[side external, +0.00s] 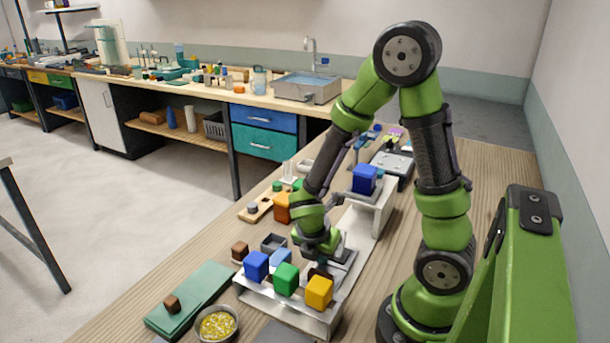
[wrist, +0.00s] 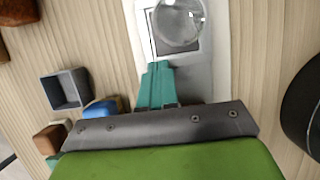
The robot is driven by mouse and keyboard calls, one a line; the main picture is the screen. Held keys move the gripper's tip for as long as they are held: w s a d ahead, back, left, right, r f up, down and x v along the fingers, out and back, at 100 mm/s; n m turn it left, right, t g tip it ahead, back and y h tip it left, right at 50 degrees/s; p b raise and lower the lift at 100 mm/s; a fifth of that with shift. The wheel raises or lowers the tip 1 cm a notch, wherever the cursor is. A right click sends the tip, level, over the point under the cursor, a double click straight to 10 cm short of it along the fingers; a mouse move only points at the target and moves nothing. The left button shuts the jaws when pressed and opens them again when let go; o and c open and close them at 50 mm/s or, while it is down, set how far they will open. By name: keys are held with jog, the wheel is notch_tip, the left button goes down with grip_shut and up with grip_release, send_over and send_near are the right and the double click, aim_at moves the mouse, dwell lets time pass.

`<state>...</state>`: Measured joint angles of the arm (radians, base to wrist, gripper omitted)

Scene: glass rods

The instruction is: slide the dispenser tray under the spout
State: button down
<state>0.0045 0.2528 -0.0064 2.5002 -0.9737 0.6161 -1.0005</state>
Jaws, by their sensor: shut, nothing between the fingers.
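A pale metal dispenser assembly (side external: 363,222) runs along the bench, with a raised part at its far end carrying a blue block (side external: 365,179). I cannot clearly tell which part is the tray or the spout. My gripper (side external: 326,268) points down over the near part of the assembly, behind a row of cubes. In the wrist view its teal fingers (wrist: 155,88) are together and empty, over a pale strip (wrist: 217,70). Just beyond the fingertips, a clear round piece (wrist: 180,20) sits over a dark, light-edged square (wrist: 204,48). The arm hides part of the assembly.
Blue (side external: 256,266), green (side external: 286,279) and yellow (side external: 319,292) cubes stand on the assembly's near end. A small grey open box (wrist: 64,90) lies to the left. A green mat (side external: 205,285) and a bowl of yellow bits (side external: 216,324) are in front.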

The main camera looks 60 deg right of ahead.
jog(key=d, duration=1)
jog(key=shift+d, duration=0.2)
jog(key=shift+r, duration=0.1)
jog(key=v, duration=1)
jog(key=r+n+t, duration=0.1)
jog(key=r+n, duration=0.1)
send_over(331, 263)
jog(key=w+a, duration=0.3)
jog(key=s+a+m+g, duration=0.1)
jog(key=s+a+m, duration=0.1)
jog(key=s+a, duration=0.15)
jog(key=x, duration=0.6)
jog(key=a+x, duration=0.1)
jog(key=x, duration=0.1)
jog(key=shift+w+d+f, duration=0.15)
jog(key=shift+f, duration=0.45)
jog(key=d, duration=0.3)
jog(key=shift+w+d+f, duration=0.1)
jog(key=shift+f, duration=0.2)
jog(key=shift+d, duration=0.55)
